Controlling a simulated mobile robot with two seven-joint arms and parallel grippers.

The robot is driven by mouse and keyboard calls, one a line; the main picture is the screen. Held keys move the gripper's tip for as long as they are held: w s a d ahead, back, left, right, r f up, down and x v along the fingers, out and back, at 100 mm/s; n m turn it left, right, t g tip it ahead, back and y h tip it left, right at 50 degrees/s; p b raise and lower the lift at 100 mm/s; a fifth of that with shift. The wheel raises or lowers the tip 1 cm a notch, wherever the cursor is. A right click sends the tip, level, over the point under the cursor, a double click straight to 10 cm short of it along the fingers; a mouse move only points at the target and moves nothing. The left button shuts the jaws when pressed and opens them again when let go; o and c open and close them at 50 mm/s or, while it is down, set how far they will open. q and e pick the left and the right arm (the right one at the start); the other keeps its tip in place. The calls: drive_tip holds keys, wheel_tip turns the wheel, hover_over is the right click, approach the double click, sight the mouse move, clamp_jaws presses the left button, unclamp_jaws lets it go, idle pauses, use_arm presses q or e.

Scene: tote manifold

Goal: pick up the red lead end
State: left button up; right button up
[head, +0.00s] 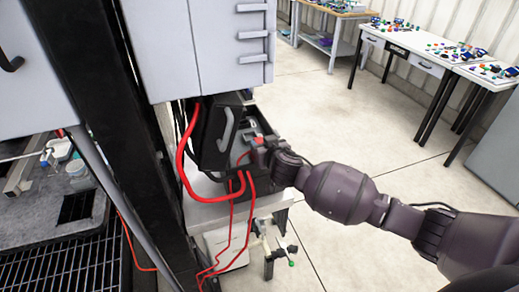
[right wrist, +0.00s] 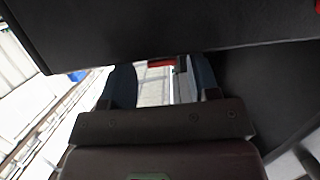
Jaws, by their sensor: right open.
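A thick red lead (head: 182,160) loops down beside a black box with a grey handle (head: 212,140). Thinner red leads (head: 250,205) hang below it. A small red piece (head: 259,140), possibly the red lead end, shows at my right gripper (head: 262,152), inside the dark tote. In the right wrist view a red piece (right wrist: 160,63) lies beyond the open fingers of my right gripper (right wrist: 162,80), partly hidden by a dark edge. I cannot tell whether the fingers touch it. My left gripper is not in view.
A black post (head: 105,100) stands left of the tote, with a grey cabinet (head: 205,45) above. A small clamp-like fixture (head: 270,250) sits below. A dark panel (right wrist: 150,25) crosses close above the fingers. Open floor (head: 320,120) lies behind, with cluttered tables (head: 405,45) beyond.

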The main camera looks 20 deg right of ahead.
sight(260, 141)
drive_tip(key=shift+x, duration=1.95)
drive_tip(key=shift+w+a+f, duration=0.1)
drive_tip(key=shift+w+f, duration=0.05)
drive_tip(key=shift+w, duration=0.55)
drive_tip(key=c, duration=1)
